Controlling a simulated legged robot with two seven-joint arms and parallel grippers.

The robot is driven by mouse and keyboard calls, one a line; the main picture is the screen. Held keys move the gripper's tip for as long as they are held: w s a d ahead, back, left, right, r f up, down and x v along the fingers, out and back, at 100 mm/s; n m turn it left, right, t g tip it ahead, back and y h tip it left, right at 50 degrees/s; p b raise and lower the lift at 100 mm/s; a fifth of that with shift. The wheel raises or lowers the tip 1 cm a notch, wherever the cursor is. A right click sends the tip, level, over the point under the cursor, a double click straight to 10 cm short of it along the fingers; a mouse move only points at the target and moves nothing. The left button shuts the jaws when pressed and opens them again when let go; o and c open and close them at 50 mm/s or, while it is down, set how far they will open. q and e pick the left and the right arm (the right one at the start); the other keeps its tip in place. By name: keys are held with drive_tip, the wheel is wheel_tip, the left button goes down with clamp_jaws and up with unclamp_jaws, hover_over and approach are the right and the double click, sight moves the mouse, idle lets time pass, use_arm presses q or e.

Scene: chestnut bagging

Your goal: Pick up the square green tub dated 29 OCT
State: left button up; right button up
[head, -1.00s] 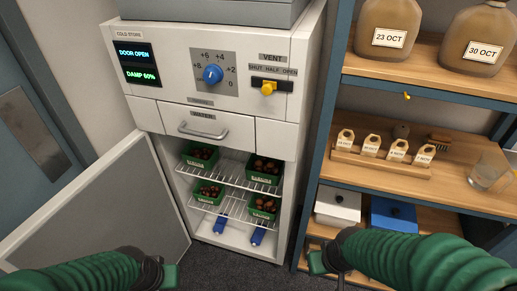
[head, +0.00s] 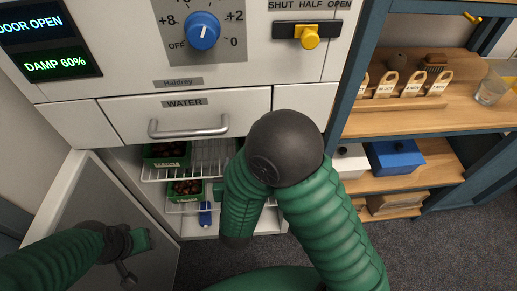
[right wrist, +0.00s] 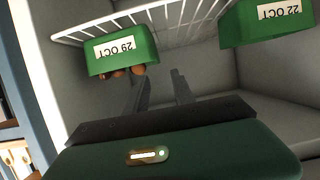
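The green tub dated 29 OCT (right wrist: 124,50) shows upside down in the right wrist view, at upper left, with brown chestnuts in it. My right gripper (right wrist: 158,76) is open and empty, its two dark fingers apart. The left finger's tip is close to the tub's edge; I cannot tell if they touch. Another green tub, dated 22 OCT (right wrist: 268,22), is at upper right. In the head view my right arm hides its own gripper and the cabinet's right side. My left gripper (head: 138,242) is in front of the open door; its fingers are unclear.
The cold store's door (head: 72,215) stands open at left. Two more green tubs, an upper one (head: 152,162) and a lower one (head: 181,199), sit on wire shelves inside. The water drawer (head: 190,120) is above the opening. Wooden shelving (head: 440,123) stands at right.

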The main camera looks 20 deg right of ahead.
drive_tip(key=x, duration=0.7)
drive_tip(key=shift+w+a+f+b, duration=0.1)
drive_tip(key=shift+a+f+b, duration=0.1)
drive_tip(key=shift+b, duration=0.1)
drive_tip(key=shift+w+d+f, duration=0.15)
drive_tip(key=shift+w+d, duration=0.2)
drive_tip(key=shift+w, duration=0.3)
drive_tip(key=x, duration=0.4)
drive_tip(key=shift+d+b, duration=0.35)
drive_tip(key=shift+d, duration=0.05)
drive_tip(key=shift+w+f, duration=0.15)
drive_tip(key=shift+w, duration=0.2)
drive_tip(key=shift+s, duration=0.1)
drive_tip(key=shift+c, duration=1)
clamp_jaws()
